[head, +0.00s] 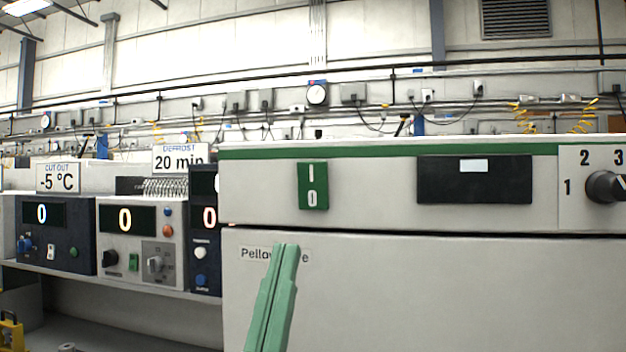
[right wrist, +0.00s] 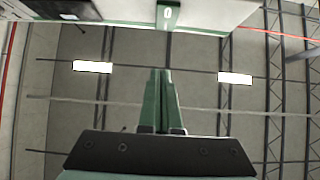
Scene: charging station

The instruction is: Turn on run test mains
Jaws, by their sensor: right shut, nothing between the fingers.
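A green rocker switch (head: 313,186) marked I above 0 sits on the front panel of the large white machine (head: 400,290). No label naming it as run test mains is legible. The switch also shows at the top of the right wrist view (right wrist: 168,15). My right gripper (head: 287,247) has green fingers pressed together, pointing up, with the tips below and slightly left of the switch in the head view. In the right wrist view the fingertips (right wrist: 161,72) appear apart from the switch. My left gripper is not in view.
A dark display (head: 474,180) and a black knob (head: 606,187) are on the same panel, right of the switch. Smaller instruments with zero readouts, including a white one (head: 125,218) and a dark one (head: 42,215), stand on a shelf at left.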

